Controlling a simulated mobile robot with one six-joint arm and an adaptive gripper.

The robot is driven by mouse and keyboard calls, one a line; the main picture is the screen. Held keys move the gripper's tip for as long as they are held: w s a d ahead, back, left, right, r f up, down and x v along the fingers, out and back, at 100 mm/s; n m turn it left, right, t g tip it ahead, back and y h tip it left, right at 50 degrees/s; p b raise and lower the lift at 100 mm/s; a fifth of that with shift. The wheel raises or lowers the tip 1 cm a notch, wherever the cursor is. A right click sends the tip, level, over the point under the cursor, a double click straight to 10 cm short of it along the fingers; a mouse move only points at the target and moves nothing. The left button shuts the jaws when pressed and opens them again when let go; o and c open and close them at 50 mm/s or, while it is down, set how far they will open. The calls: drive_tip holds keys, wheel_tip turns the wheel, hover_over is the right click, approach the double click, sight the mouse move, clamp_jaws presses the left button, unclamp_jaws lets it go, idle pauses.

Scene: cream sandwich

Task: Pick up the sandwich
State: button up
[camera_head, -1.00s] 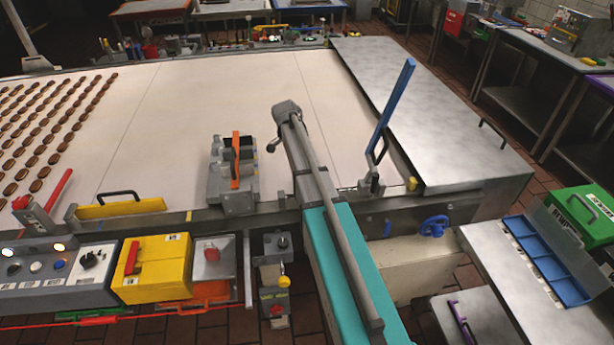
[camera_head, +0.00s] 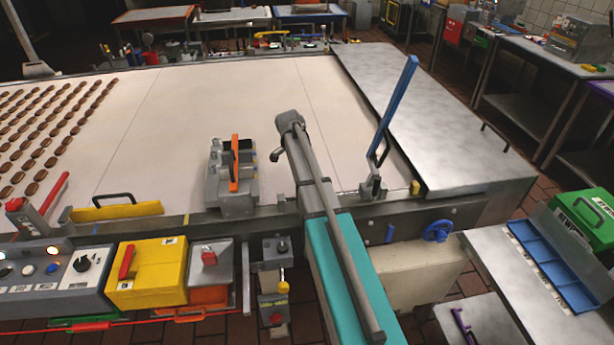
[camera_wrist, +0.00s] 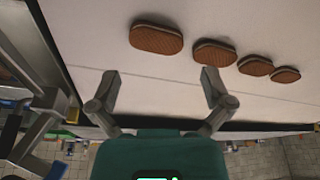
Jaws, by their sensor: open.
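Brown oval sandwiches lie in rows on the left part of the pale conveyor belt (camera_head: 215,100) in the head view; one of them (camera_head: 52,161) is in the row nearest the bare belt. In the wrist view, several sandwiches show in a line above the fingers, the largest a sandwich (camera_wrist: 157,38) at the upper middle and another (camera_wrist: 214,53) to its right. My gripper (camera_wrist: 160,88) is open with nothing between its fingers, apart from the sandwiches. In the head view my gripper is mostly hidden behind the end of my arm, over bare belt well right of the rows.
A grey device with an orange handle (camera_head: 234,163) stands at the belt's near edge, left of my arm. A blue lever (camera_head: 397,100) rises right of it. A metal cover (camera_head: 430,110) closes the belt's right end. The belt's middle is clear.

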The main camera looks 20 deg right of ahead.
drive_tip(key=shift+b+x, duration=2.35)
drive_tip(key=shift+x, duration=0.2)
drive_tip(key=shift+s, duration=0.1)
drive_tip(key=c, duration=0.5)
